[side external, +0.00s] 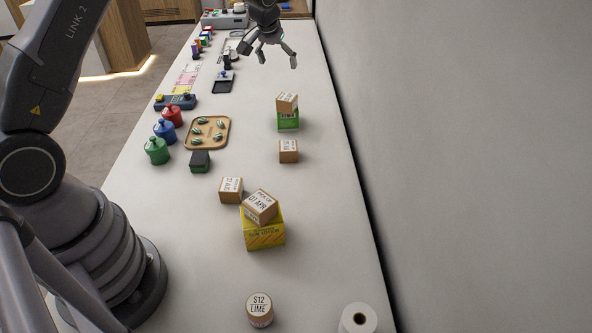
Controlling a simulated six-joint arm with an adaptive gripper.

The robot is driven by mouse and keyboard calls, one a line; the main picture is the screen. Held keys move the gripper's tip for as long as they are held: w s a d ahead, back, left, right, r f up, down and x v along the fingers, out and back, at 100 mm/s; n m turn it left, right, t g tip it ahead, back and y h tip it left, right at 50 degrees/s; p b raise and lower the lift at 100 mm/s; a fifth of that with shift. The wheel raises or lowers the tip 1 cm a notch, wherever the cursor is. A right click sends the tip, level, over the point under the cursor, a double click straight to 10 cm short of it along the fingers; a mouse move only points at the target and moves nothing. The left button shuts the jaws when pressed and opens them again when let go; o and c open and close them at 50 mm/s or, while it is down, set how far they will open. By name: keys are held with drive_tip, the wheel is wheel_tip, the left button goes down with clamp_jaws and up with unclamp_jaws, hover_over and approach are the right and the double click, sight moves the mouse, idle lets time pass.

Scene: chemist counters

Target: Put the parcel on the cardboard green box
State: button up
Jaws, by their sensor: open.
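A small brown parcel (287,102) with a printed label rests tilted on top of the green box (288,122) near the right side of the counter. Another parcel (260,206), marked "PICK UP 07 APR", rests on a yellow box (264,236). Two more parcels stand on the counter: one (289,151) in front of the green box, and one (231,190) left of the yellow box. My gripper (276,58) is open and empty, above the counter beyond the green box, apart from every parcel.
A wooden tray (228,133) with small green-striped items lies left of the green box. Red (172,116), blue (165,132) and green (157,151) jars stand at the left edge. A round "S12 LIME" container (260,310) and a white roll (358,319) are in front. A wall (450,150) borders the right.

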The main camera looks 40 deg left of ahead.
drive_tip(key=s+d+r+m, duration=0.1)
drive_tip(key=s+d+r, duration=0.2)
drive_tip(key=s+r, duration=0.7)
drive_tip(key=s+d+r+m, duration=0.1)
drive_tip(key=s+d+r, duration=0.2)
drive_tip(key=s+r, duration=0.65)
drive_tip(key=s+d+f+m+t+h, duration=0.1)
drive_tip(key=s+d+m, duration=0.1)
drive_tip(key=s, duration=1.9)
drive_tip(key=shift+d+h, duration=0.4)
drive_tip(key=shift+d, duration=0.15)
